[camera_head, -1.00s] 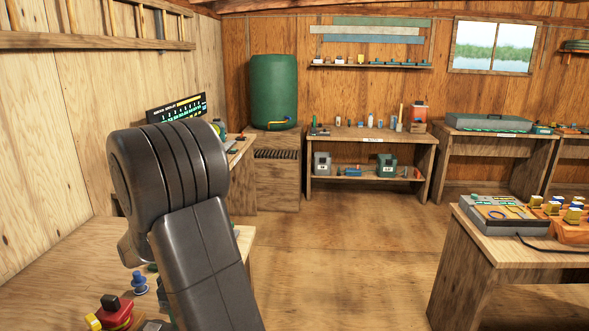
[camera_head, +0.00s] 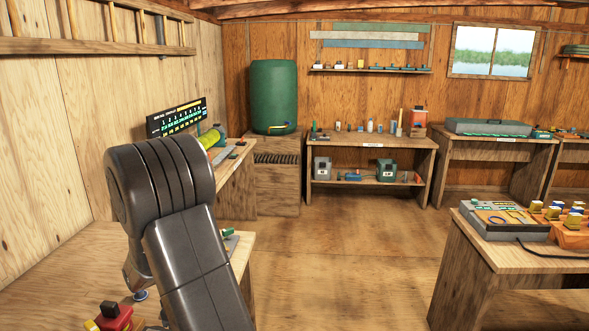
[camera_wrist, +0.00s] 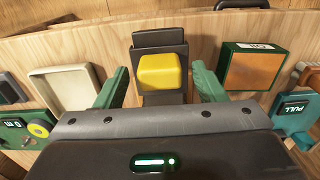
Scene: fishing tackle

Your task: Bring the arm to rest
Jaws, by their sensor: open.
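My gripper (camera_wrist: 160,85) is open in the wrist view, with one green finger on each side. A yellow block (camera_wrist: 162,72) on a dark stand (camera_wrist: 160,40) shows between the fingers, with a gap on both sides. Nothing is seen held. In the head view my dark arm is bent above the left bench (camera_head: 75,265), and it hides my gripper there.
In the wrist view a beige tray (camera_wrist: 68,87) lies left and an orange-topped green box (camera_wrist: 252,68) right. A red object (camera_head: 112,317) sits on the left bench. Another bench (camera_head: 480,245) stands at right. The floor (camera_head: 340,270) between is clear.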

